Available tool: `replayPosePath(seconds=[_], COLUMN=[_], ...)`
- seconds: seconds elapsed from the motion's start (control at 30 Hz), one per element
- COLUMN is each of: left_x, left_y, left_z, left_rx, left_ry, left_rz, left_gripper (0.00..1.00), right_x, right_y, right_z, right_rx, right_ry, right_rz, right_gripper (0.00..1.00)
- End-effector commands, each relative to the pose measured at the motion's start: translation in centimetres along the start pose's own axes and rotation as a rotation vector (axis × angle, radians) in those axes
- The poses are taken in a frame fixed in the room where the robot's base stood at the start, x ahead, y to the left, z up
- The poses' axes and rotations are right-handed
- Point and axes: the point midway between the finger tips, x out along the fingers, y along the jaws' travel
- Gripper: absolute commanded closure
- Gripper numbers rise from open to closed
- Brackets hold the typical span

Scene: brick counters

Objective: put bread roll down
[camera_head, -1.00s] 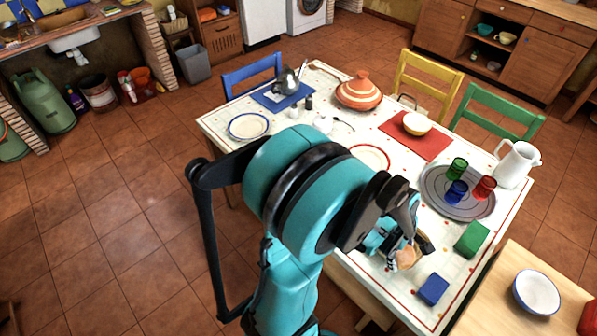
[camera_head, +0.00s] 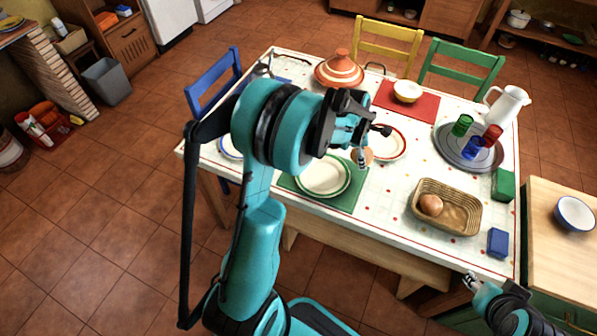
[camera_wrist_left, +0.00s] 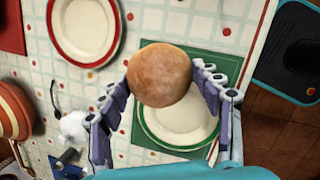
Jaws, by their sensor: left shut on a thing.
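My left gripper (camera_head: 362,146) is shut on a brown bread roll (camera_head: 368,155), up over the table. In the left wrist view the roll (camera_wrist_left: 160,75) sits between the two fingers and covers part of a white plate with a green rim (camera_wrist_left: 178,122). That plate (camera_head: 323,176) lies on a green mat (camera_head: 352,203), left of and below the roll in the head view. A second roll (camera_head: 431,205) lies in a wicker basket (camera_head: 470,192). My right gripper (camera_head: 471,281) is low at the right, by the table's front edge; its opening is unclear.
A red-rimmed plate (camera_head: 385,143) is just right of my left gripper. A grey tray (camera_head: 455,157) carries coloured glasses beside a white jug (camera_head: 505,108). A blue block (camera_head: 497,242) and a green block (camera_head: 503,184) stand near the right edge. A striped tagine (camera_head: 339,70) is at the back.

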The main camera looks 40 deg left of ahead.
Motion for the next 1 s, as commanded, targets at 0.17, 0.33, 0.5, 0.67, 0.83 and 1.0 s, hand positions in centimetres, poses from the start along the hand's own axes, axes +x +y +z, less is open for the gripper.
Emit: replayPosePath(seconds=[0.17, 0.33, 0.5, 0.67, 0.83, 1.0], left_x=[0.9, 2.3, 3.5, 3.9, 4.8, 7.4], left_y=[0.3, -0.2, -0.6, -0.7, -0.9, -1.3], left_z=[-1.9, -6.5, -10.6, -12.6, -13.1, -13.8], left_rx=[-0.009, -0.011, -0.010, -0.007, -0.005, -0.005], left_ry=[0.001, 0.002, 0.001, 0.001, 0.001, 0.001], left_rz=[0.003, 0.004, 0.003, 0.003, 0.002, 0.002], left_gripper=[0.58, 0.58, 0.58, 0.58, 0.58, 0.58], right_x=[0.6, 1.8, 2.7, 3.1, 3.5, 4.6], right_y=[0.0, 0.0, 0.0, 0.0, 0.0, 0.0], right_z=[0.4, 1.2, 1.9, 2.2, 2.5, 3.3], right_rx=[0.000, 0.000, 0.000, 0.000, 0.000, 0.000], right_ry=[0.000, 0.000, 0.000, 0.000, 0.000, 0.000], right_rz=[0.000, 0.000, 0.000, 0.000, 0.000, 0.000], right_gripper=[0.60, 0.60, 0.60, 0.60, 0.60, 0.60])
